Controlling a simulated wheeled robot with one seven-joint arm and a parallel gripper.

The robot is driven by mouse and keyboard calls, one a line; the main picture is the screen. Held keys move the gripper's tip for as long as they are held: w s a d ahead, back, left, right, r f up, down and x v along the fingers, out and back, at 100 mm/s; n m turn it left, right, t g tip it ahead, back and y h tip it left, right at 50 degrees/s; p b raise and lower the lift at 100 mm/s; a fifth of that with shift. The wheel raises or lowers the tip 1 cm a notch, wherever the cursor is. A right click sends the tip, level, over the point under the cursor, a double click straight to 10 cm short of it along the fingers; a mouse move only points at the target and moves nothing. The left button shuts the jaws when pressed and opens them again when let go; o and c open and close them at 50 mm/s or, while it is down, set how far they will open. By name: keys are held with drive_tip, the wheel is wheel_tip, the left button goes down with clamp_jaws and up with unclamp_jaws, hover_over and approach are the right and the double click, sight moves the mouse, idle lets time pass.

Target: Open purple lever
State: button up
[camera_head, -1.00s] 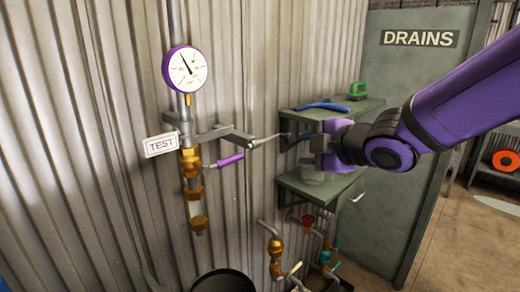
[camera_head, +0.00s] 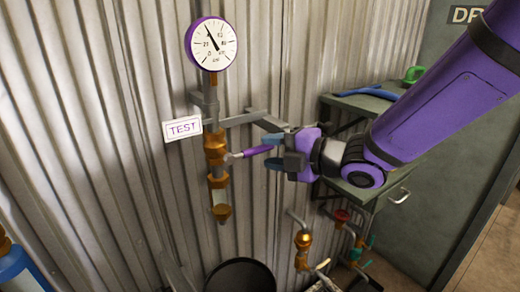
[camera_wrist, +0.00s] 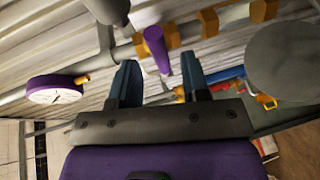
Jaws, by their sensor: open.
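The purple lever (camera_head: 258,151) sticks out to the right from a brass valve (camera_head: 215,147) on the vertical pipe under the gauge. It points roughly level, slightly up, towards my gripper. My gripper (camera_head: 274,151) is open, with its blue fingertips around or just beside the lever's outer end; I cannot tell whether they touch it. In the wrist view the lever (camera_wrist: 157,48) shows just beyond and between the two fingertips (camera_wrist: 158,75). The gauge (camera_head: 211,44) has a purple rim and stands above the valve. A white TEST sign (camera_head: 182,129) hangs left of the pipe.
A grey bracket (camera_head: 244,118) reaches right from the pipe, just above the lever. Shelves (camera_head: 365,104) with a blue object and a green object stand behind my arm. Lower brass pipework (camera_head: 303,240) and a black bin (camera_head: 240,275) are below. A blue cylinder (camera_head: 18,270) is at lower left.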

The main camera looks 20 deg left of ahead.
sight(262, 150)
drive_tip(key=shift+x, duration=1.85)
drive_tip(key=shift+c, duration=0.4)
clamp_jaws()
